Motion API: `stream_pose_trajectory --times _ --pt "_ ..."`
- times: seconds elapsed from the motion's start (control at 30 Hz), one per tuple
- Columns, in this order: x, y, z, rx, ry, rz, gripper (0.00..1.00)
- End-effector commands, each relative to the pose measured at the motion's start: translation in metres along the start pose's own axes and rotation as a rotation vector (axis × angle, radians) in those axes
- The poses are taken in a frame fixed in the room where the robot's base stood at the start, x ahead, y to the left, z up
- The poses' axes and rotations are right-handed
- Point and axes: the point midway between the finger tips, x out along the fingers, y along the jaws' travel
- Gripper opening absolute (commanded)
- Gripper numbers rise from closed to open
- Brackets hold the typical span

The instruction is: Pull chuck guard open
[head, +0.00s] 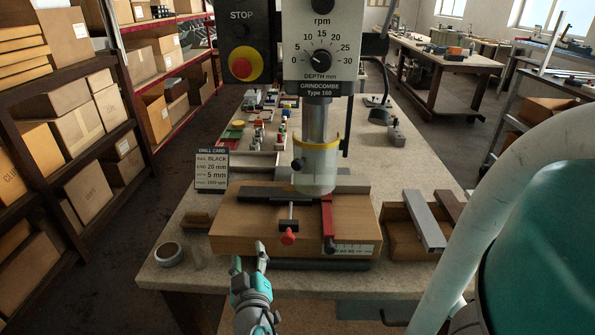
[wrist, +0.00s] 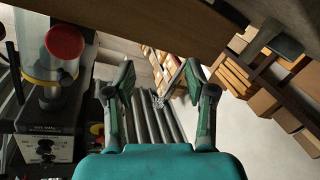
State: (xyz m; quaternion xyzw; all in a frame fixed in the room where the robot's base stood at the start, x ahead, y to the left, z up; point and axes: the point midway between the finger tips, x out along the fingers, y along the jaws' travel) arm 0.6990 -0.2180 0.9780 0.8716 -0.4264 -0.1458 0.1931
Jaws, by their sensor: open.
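The chuck guard (head: 316,166) is a clear cylinder with a yellow upper rim. It surrounds the chuck below the drill press column, above a wooden block (head: 240,242). It also shows in the wrist view (wrist: 40,75), upside down at the left, partly behind a red knob (wrist: 65,43). My gripper (head: 251,258) is in front of the block's near edge, lower and left of the guard and apart from it. In the wrist view my gripper (wrist: 160,78) has its two fingers spread with nothing between them.
A red-tipped clamp handle (head: 288,237) and a red bar (head: 328,217) sit on the block. The drill head (head: 321,60) stands above. A drill card (head: 211,170) and tape roll (head: 169,254) are left. A box with metal profiles (head: 426,220) is right.

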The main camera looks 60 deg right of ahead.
Motion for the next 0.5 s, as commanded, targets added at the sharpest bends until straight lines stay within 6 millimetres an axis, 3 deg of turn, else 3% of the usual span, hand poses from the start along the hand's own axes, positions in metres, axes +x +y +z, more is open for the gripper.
stream_pose_trajectory --times 0.03,0.2,0.5 --pt "0.01 0.013 -0.015 0.027 -0.004 0.064 0.56" --pt "0.031 0.059 -0.052 0.118 -0.043 0.278 0.56" --pt "0.035 0.128 -0.096 0.299 -0.104 0.581 0.56"
